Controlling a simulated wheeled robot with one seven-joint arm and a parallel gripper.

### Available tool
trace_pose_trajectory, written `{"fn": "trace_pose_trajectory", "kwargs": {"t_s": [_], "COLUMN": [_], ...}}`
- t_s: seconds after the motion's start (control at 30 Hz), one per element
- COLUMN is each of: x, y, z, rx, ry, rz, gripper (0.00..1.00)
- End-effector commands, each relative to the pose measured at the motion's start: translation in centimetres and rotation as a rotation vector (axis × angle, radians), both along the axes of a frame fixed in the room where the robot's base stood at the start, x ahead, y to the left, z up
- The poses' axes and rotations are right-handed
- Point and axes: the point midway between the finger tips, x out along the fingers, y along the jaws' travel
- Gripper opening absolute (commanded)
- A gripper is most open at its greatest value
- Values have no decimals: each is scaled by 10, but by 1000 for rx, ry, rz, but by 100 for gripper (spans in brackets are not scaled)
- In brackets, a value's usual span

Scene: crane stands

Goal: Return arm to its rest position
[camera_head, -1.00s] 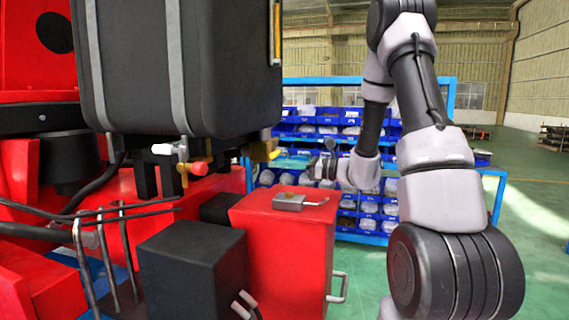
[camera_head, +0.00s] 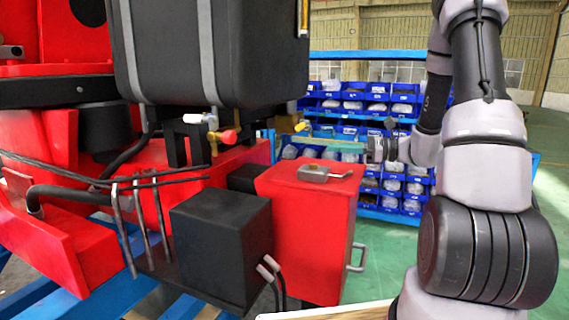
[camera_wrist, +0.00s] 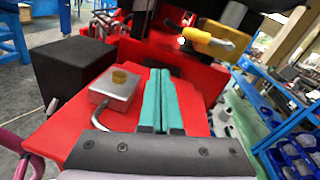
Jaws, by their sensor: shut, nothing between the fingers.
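My arm reaches from the right side of the head view toward the middle. My gripper (camera_head: 318,142) has teal fingers pointing left, in front of the blue bin rack. In the wrist view my gripper (camera_wrist: 160,76) shows its teal fingers pressed together with nothing between them. The fingers appear over or beside the red box (camera_wrist: 65,130), next to its metal latch (camera_wrist: 115,92); the height gap is unclear. The same red box (camera_head: 305,230) and latch (camera_head: 325,172) show in the head view, below the gripper.
A black tank (camera_head: 210,50) hangs at upper left, with a red-handled valve (camera_head: 226,136) under it. A yellow fitting (camera_wrist: 212,38) is ahead in the wrist view. A black box (camera_head: 222,235) and bent pipes stand at lower left. Green floor (camera_head: 385,258) is open beyond the red box.

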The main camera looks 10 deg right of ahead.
Motion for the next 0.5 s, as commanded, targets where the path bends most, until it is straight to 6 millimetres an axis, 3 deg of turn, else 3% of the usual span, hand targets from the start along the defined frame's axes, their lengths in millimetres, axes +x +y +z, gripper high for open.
{"fn": "trace_pose_trajectory", "kwargs": {"t_s": [0.03, 0.2, 0.33, 0.5], "x": [-14, -71, -111, -153], "y": [14, 49, 59, 54], "z": [13, 36, 46, 56], "rx": [-69, -348, -575, -881], "ry": [-36, -148, -251, -409], "rz": [64, 283, 417, 537], "gripper": [0, 0, 0, 0]}}
